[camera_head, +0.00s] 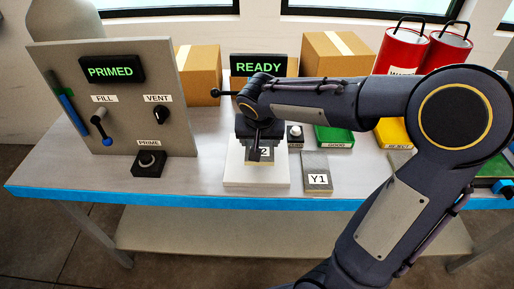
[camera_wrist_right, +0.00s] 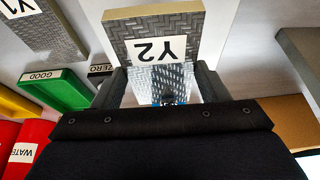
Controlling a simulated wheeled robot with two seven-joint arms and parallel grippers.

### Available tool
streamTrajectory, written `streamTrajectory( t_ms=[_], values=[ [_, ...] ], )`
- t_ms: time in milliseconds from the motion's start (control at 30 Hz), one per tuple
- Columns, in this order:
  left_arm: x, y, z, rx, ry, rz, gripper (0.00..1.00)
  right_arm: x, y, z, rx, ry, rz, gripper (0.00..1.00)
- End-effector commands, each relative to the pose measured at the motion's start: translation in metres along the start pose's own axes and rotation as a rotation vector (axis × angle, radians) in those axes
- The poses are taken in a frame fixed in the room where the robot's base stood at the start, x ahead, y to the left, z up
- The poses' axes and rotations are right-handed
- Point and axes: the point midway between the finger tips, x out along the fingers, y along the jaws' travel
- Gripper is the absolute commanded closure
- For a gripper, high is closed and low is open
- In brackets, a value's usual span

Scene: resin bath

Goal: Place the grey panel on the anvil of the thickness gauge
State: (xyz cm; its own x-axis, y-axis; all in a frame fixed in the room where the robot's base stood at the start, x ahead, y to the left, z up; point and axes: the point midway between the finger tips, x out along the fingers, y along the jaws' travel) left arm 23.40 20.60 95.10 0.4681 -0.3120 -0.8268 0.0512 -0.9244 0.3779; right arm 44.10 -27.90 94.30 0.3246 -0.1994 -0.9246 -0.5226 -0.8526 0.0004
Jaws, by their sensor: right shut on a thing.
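A grey woven-textured panel labelled Y2 (camera_wrist_right: 192,30) is between the fingers of my right gripper (camera_wrist_right: 162,84), which is shut on it. In the head view, my right gripper (camera_head: 256,148) points down over the white base (camera_head: 240,183) of the thickness gauge, with part of the Y2 panel (camera_head: 270,156) showing below it. The gauge's display (camera_head: 258,65) reads READY. The anvil is hidden by the gripper and panel, so I cannot tell whether the panel touches it. My left gripper is not in view.
Another grey panel, Y1 (camera_head: 317,186), lies right of the gauge. A ZERO button (camera_head: 295,137), green GOOD tray (camera_head: 333,137) and yellow REJECT tray (camera_head: 394,132) are behind it. A control panel (camera_head: 118,100) reading PRIMED and a PRIME button (camera_head: 149,164) stand left.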

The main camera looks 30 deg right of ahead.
Motion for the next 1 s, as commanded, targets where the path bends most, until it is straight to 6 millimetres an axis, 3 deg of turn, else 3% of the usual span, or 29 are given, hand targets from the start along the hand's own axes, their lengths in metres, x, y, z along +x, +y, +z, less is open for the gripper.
streamTrajectory(
  t_ms=[233,433,867,900,1000],
  values=[
    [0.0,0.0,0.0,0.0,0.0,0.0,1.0,0.023,-0.008,-0.006,-0.001,0.0,0.0,0.61],
    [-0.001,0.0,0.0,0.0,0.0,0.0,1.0,0.046,-0.007,0.005,-0.001,0.0,0.0,0.61],
    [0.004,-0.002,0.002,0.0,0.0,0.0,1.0,0.052,-0.007,0.008,0.0,0.003,-0.002,0.61],
    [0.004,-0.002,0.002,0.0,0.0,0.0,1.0,0.051,-0.007,0.007,0.0,0.002,-0.001,0.3],
    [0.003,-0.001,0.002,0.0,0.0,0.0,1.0,0.05,-0.007,0.007,0.0,0.002,-0.001,0.17]
  ],
)
